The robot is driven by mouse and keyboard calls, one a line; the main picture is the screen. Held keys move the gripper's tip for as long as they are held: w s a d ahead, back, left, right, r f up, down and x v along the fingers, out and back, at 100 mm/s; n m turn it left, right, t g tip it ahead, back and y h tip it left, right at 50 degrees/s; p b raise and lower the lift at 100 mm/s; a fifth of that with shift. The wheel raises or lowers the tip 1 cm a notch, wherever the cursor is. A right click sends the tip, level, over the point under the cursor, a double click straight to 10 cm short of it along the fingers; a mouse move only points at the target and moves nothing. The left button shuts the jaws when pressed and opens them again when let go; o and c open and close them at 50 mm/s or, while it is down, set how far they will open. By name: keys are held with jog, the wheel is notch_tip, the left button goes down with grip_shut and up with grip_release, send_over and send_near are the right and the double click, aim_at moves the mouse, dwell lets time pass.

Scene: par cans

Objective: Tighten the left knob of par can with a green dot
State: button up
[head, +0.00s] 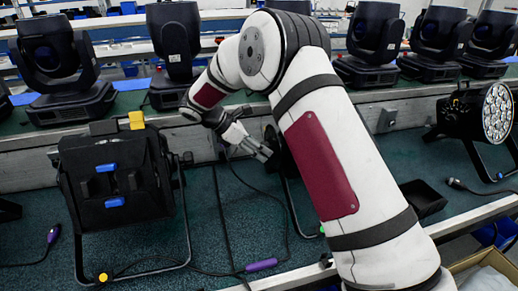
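A small green dot (322,230) sits low on the stand of the middle par can, whose thin bracket (291,205) shows to the left of my arm. Most of this par can's body is hidden behind my white arm. My gripper (263,152) points right and slightly down at the left side of this par can. Its fingertips are close to where the left knob would be. The knob is not clearly visible, and I cannot tell whether the fingers touch it or how far apart they are.
A black par can (115,180) with a yellow dot (103,277) stands at left. Another par can (495,113) with an LED face is at right. Moving-head lights (60,65) line the back shelf. Cables and a purple connector (261,265) lie on the green bench. A black tray (422,199) is right.

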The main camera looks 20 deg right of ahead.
dwell(0.4)
jog(key=m+t+b, duration=0.2)
jog(key=t+b, duration=0.1)
jog(key=b, duration=0.4)
jog(key=m+t+h+b, duration=0.1)
jog(key=m+t+b, duration=0.1)
jog(key=t+b, duration=0.2)
jog(key=m+t+b, duration=0.2)
jog(key=t+b, duration=0.1)
jog(key=b, duration=0.7)
jog(key=shift+s+f+m+t+b, duration=0.3)
jog(key=shift+s+f+t+b, duration=0.05)
jog(key=shift+f+t, duration=0.05)
jog(key=shift+r+h+b, duration=0.15)
jog(key=shift+h+b, duration=0.25)
jog(key=shift+b, duration=0.6)
jog(key=o, duration=1.2)
jog(key=shift+t, duration=0.3)
